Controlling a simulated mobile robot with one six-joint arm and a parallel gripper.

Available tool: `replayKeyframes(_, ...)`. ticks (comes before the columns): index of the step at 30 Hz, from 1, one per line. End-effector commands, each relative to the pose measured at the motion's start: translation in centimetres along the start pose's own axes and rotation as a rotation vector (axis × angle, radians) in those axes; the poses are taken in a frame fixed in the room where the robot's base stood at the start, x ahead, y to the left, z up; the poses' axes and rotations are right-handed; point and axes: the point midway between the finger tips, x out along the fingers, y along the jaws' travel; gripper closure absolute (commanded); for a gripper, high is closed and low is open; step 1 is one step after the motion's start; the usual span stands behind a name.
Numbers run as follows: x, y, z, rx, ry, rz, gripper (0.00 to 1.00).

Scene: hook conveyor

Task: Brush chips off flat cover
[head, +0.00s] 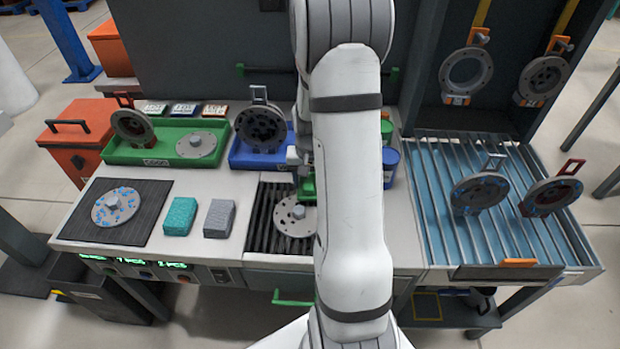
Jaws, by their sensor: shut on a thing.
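My gripper (301,165) is partly hidden behind my own arm. It is shut on a green thing, seemingly a brush (307,188), just above the far edge of a grey flat cover (291,217). I cannot tell whether the brush touches it. This cover lies on a dark slatted grate, its right side hidden by my arm; I can make out no chips on its visible part. Another flat cover (116,208) with blue specks lies on a black mat (155,213) at the left. A third, clean-looking flat cover (196,145) lies in the green tray (170,158).
A teal sponge (180,216) and a grey block (219,218) lie between mat and grate. A blue tray (240,160) holds an upright holed disc (261,125). At right, discs stand over a blue slatted basin (440,175); others hang above it on hooks.

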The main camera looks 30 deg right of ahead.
Motion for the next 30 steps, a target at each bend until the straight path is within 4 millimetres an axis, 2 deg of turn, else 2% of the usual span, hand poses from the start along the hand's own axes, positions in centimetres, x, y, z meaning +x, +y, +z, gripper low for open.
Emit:
replayKeyframes(16,-5.6,0.0,-0.2,0.001,0.003,-0.001,0.67)
replayKeyframes(30,-5.9,0.0,-0.2,0.001,0.002,-0.001,0.67)
